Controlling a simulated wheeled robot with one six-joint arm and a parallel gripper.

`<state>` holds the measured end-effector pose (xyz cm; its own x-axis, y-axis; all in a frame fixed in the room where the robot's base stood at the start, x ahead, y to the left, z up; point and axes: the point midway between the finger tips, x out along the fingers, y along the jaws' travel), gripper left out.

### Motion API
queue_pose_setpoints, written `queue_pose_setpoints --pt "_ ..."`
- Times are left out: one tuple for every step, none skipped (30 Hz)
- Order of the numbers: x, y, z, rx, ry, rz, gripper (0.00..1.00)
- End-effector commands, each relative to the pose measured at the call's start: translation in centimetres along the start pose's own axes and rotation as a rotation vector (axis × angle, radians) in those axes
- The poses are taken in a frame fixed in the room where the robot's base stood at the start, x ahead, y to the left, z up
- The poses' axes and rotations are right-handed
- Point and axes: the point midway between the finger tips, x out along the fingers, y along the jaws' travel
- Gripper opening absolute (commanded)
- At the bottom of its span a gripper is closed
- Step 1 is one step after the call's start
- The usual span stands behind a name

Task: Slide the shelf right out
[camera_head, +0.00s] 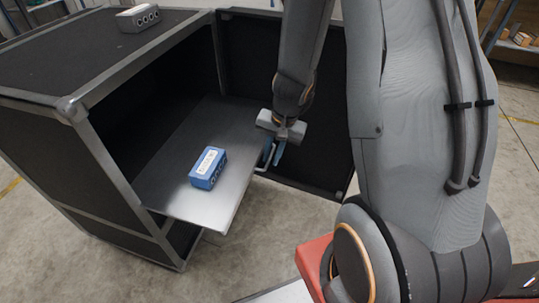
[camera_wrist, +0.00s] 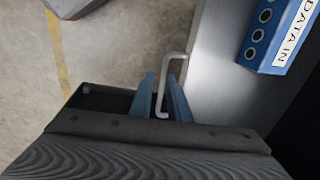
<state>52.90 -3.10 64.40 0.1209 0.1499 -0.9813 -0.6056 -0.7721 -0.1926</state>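The shelf (camera_head: 177,192) is a flat grey metal plate, partly out of the black case, with its front edge past the opening. A pale bent handle (camera_head: 262,168) is on its front edge. In the wrist view the handle (camera_wrist: 163,85) lies between the two blue fingers of my gripper (camera_wrist: 160,88), with some space seen beside it. My gripper (camera_head: 273,153) points down at the shelf's right front and looks open around the handle. Its exact contact is hard to see. The bare shelf surface also shows in the wrist view (camera_wrist: 212,75).
A blue box (camera_head: 207,168) labelled "DATA IN" lies on the shelf. A light grey box (camera_head: 138,18) sits on top of the metal-edged case (camera_head: 100,48). The black door (camera_head: 315,150) stands open behind my gripper. Concrete floor in front is clear.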

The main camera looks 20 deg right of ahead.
Motion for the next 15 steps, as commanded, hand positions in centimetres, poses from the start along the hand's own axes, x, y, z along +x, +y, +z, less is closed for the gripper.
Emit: queue_pose_setpoints --pt "-0.1 0.1 0.0 0.002 0.001 0.000 0.23" --pt "0.0 0.0 0.0 0.001 0.000 0.000 0.26" --pt "0.0 -0.1 0.0 -0.001 0.000 0.000 0.26" --pt "0.0 -0.1 0.1 -0.002 -0.001 0.000 0.26" --pt "0.0 -0.1 0.1 -0.002 -0.001 -0.001 0.26" --pt "0.0 -0.2 0.1 -0.004 -0.002 -0.001 0.26" --pt "0.0 -0.3 0.2 -0.005 -0.002 -0.001 0.26" --pt "0.0 -0.3 0.2 -0.005 -0.002 -0.001 0.26" --pt "0.0 -0.4 0.2 -0.006 -0.003 -0.001 0.26" --pt "0.0 -0.4 0.2 -0.006 -0.003 -0.001 0.26" --pt "-0.1 -0.4 0.2 -0.006 -0.003 -0.002 0.26" --pt "-0.3 -0.4 0.2 -0.006 -0.002 -0.002 0.26" --pt "-0.6 -0.4 0.2 -0.005 -0.002 -0.002 0.26" --pt "-0.9 -0.4 0.2 -0.004 -0.002 -0.003 0.26" --pt "-1.4 -0.4 0.2 -0.006 -0.001 -0.003 0.26"
